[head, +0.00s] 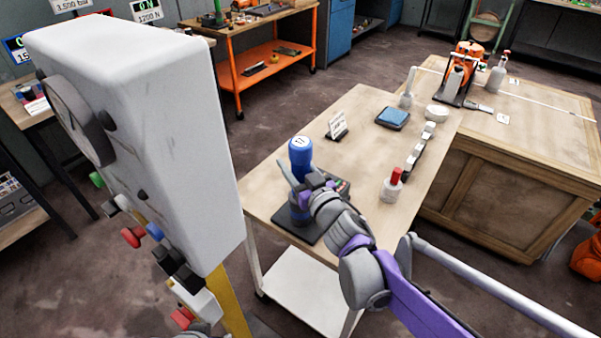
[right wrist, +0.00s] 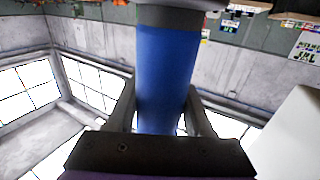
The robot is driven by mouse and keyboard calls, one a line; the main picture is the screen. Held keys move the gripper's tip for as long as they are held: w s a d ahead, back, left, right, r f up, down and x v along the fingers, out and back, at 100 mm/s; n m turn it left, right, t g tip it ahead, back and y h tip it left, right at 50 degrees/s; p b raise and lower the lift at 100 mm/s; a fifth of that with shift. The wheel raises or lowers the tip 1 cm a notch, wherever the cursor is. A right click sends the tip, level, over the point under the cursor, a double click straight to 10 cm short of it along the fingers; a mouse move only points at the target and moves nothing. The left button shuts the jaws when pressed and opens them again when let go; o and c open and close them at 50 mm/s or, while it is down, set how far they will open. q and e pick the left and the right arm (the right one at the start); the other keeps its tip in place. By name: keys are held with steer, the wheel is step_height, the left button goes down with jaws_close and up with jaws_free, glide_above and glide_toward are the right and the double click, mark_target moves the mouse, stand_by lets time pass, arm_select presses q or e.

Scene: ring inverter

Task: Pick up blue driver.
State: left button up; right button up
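The blue driver (head: 300,152) stands upright over a black base (head: 289,226) at the near left of the wooden-topped cart. My right gripper (head: 309,186) is at its middle, with a finger on either side, and partly hides its lower body. In the right wrist view the blue barrel (right wrist: 165,75) fills the space between the two fingers of my gripper (right wrist: 165,108). Thin bright gaps show beside the barrel, so the fingers look open around it.
A large white machine housing (head: 150,130) stands close on the left. On the cart top (head: 365,118) are a small sign (head: 337,127), a blue tray (head: 392,117), a red-topped bottle (head: 392,187) and a grey tool (head: 419,148). A wooden crate table (head: 508,195) is at the right.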

jaws_close()
